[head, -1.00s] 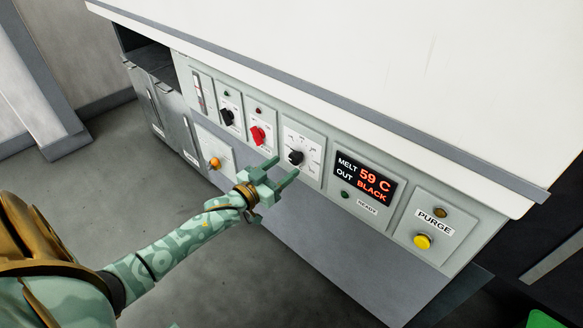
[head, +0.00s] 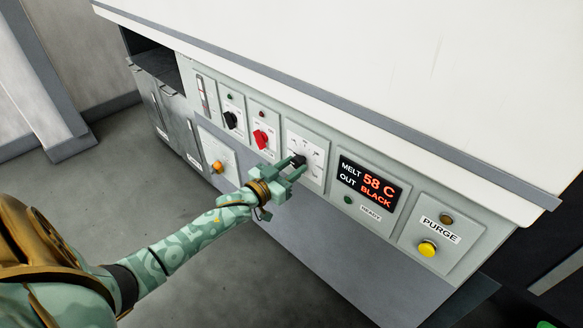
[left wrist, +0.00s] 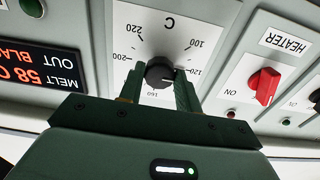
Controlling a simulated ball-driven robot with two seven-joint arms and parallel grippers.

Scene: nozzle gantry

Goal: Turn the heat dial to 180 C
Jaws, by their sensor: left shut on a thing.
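The black heat dial (head: 298,160) sits on a light plate on the grey control panel. In the left wrist view the dial (left wrist: 160,72) appears upside down, with marks for 100, 120, 160, 200 and 220 around it; I cannot clearly tell where its pointer stands. My left gripper (head: 293,167) has its two fingers on either side of the dial and is shut on it. The fingers (left wrist: 161,86) hide part of the scale. The display (head: 369,185) reads MELT 58 C and OUT BLACK. My right gripper is not in view.
Left of the dial are a red heater switch (head: 261,139) and a black switch (head: 231,119). An orange knob (head: 217,167) sits lower left. A yellow purge button (head: 427,249) is at the right. The white top (head: 380,80) overhangs the panel.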

